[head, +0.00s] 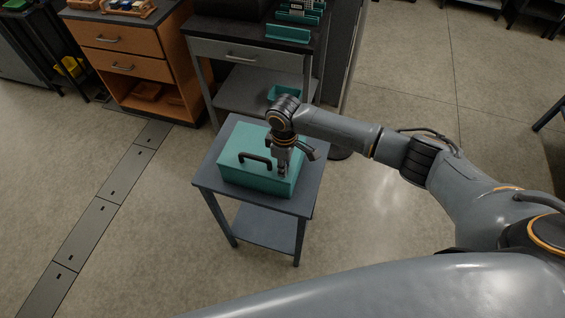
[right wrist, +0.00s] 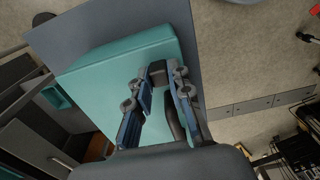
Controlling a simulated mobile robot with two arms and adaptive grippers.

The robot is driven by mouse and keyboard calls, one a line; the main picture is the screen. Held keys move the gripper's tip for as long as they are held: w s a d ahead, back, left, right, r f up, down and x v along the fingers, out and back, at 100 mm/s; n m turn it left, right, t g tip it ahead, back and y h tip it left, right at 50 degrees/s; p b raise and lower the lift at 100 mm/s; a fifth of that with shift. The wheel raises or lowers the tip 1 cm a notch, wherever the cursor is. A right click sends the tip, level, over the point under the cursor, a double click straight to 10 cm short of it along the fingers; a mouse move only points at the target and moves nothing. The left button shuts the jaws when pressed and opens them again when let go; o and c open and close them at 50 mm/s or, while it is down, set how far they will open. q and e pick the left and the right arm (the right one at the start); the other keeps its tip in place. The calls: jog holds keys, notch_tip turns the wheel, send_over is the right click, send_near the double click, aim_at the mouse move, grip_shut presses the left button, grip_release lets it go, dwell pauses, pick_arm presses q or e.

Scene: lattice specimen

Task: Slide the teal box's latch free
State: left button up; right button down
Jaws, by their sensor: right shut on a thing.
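The teal box (head: 240,155) stands closed on a small grey table, with a black handle (head: 255,160) on its lid. My right gripper (head: 282,172) points down at the right part of the box's top, beside the handle. In the right wrist view my right gripper (right wrist: 160,80) has its two fingers on either side of a small dark piece, which looks like the latch (right wrist: 157,67), and is shut on it. The fingers hide much of the latch, so its exact position is unclear. The teal box (right wrist: 105,80) fills the middle of that view. My left gripper is not in view.
The grey table (head: 235,131) has a little bare top around the box and a lower shelf. Behind it stand a grey workbench (head: 225,48) with teal trays and an orange drawer cabinet (head: 130,65). The floor to the left and right is open.

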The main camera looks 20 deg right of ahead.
jog(key=shift+w+a, duration=0.1)
jog(key=c, duration=1.4)
grip_release()
jog(key=shift+w+a, duration=0.15)
jog(key=shift+a, duration=0.1)
jog(key=shift+o, duration=1)
jog(key=shift+w+a, duration=0.1)
jog(key=shift+a, duration=0.1)
jog(key=shift+d+r, duration=0.2)
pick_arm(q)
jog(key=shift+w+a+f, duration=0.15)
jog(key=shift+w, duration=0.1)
pick_arm(e)
notch_tip(320, 180, up, 12)
jog(key=shift+a+f, duration=0.2)
jog(key=shift+f, duration=0.05)
